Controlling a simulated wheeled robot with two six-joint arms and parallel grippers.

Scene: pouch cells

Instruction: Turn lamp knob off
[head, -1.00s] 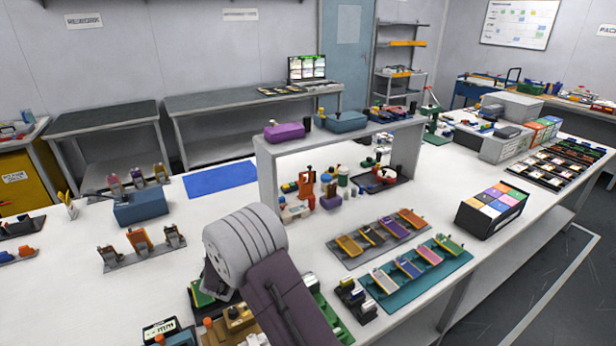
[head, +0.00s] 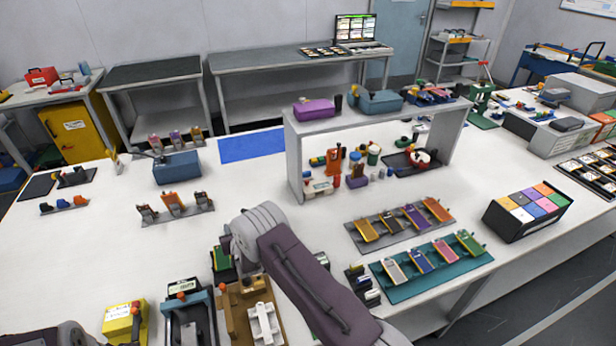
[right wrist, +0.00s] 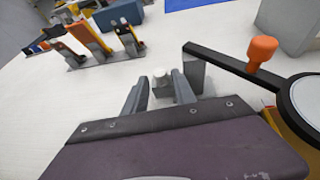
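In the right wrist view, my right gripper (right wrist: 160,92) is open, its two grey fingers apart. A small pale grey cylinder (right wrist: 161,78) shows between the fingers; I cannot tell whether it is the lamp knob or whether they touch it. Just right is a black arm (right wrist: 228,66) with an orange knob (right wrist: 262,50), leading to a pale round disc (right wrist: 306,92) cut by the picture edge. In the head view my right forearm and wrist hide most of that gripper. My left gripper is not visible; only a dark arm part shows at the lower left.
Several devices with orange tops stand along the near edge, including a yellow box (head: 121,322). A grey shelf bridge (head: 293,165) stands behind my right arm. A teal tray (head: 402,291) with pouch cells lies to the right.

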